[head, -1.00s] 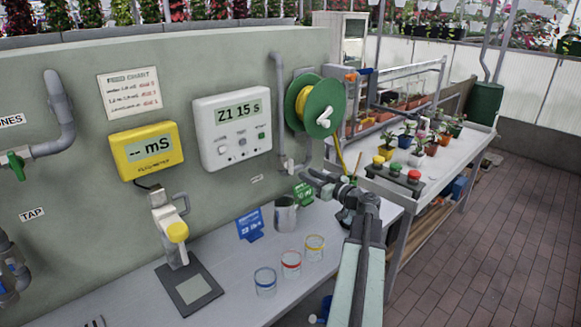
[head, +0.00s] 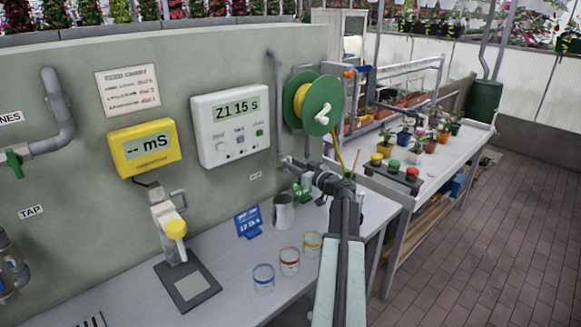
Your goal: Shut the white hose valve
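The hose reel (head: 321,104) has green discs and yellow hose, and is mounted at the right end of the green wall. A white handle-like part (head: 318,118) sits on its front face; I cannot tell if this is the white hose valve. A grey pipe (head: 277,105) runs down the wall left of the reel and bends at its foot. My gripper (head: 291,163) reaches toward that foot, below the reel. Its fingers are small and dark against the pipe, so I cannot tell whether they touch it or are open. Nothing held is visible.
A grey jug (head: 284,212), a blue sign (head: 249,222) and three banded glasses (head: 289,261) stand on the bench below. A white controller (head: 230,125) and yellow meter (head: 145,148) hang on the wall. A potted-plant table (head: 440,160) stands right; the brick floor is clear.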

